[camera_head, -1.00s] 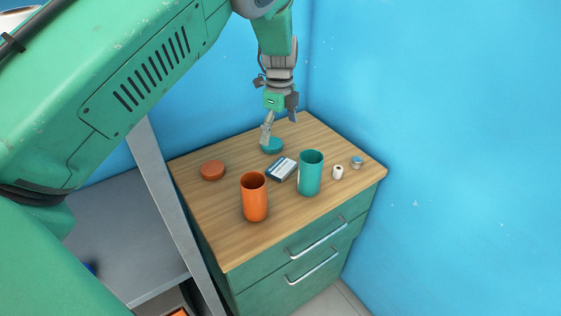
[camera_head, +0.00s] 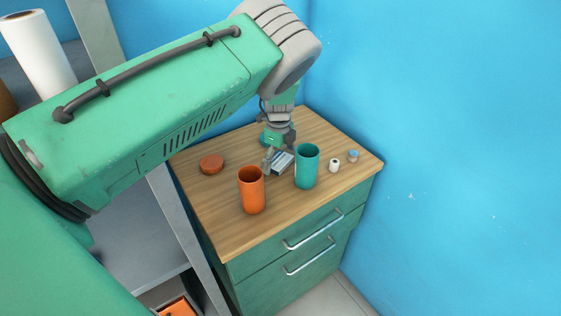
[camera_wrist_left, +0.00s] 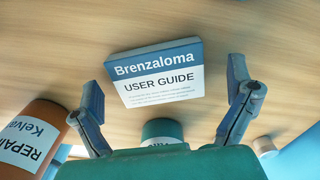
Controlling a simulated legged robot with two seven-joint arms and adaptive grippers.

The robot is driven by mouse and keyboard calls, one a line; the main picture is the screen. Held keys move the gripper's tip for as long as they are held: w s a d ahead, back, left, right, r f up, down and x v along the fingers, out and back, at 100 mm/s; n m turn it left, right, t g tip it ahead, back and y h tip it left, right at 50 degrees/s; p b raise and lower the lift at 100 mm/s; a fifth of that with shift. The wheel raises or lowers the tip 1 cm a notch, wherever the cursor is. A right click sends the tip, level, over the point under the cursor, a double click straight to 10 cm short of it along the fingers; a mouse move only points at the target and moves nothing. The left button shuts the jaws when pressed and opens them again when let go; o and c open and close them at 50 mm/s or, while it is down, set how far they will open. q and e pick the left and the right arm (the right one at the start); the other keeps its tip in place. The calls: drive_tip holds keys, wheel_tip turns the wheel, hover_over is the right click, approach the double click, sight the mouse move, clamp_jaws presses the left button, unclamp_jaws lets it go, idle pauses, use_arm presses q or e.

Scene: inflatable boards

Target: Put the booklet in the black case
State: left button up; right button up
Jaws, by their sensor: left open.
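The booklet (camera_head: 284,163), white and blue, lies flat on the wooden cabinet top. In the left wrist view it reads "Brenzaloma USER GUIDE" (camera_wrist_left: 158,84). My left gripper (camera_head: 277,160) is low over the cabinet top at the booklet. In the left wrist view its open fingers (camera_wrist_left: 164,88) stand on either side of the booklet with visible gaps and nothing held. I see no black case in these frames. My right gripper is not in view.
An orange open cylinder (camera_head: 252,192) and a teal open cylinder (camera_head: 307,168) stand upright near the booklet. A brown-orange disc (camera_head: 211,164) lies to the left. Two small items, one white (camera_head: 334,165) and one blue-topped (camera_head: 352,156), stand at right. Blue walls close the corner.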

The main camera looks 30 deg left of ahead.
use_arm(q)
drive_tip(key=shift+d, duration=0.15)
drive_tip(key=shift+a+f, duration=0.1)
drive_tip(key=shift+a, duration=0.35)
drive_tip(key=c, duration=1.1)
drive_tip(key=shift+s+a+f, duration=0.1)
drive_tip(key=shift+s+a, duration=0.05)
drive_tip(key=shift+a, duration=0.15)
drive_tip(key=shift+c, duration=1.4)
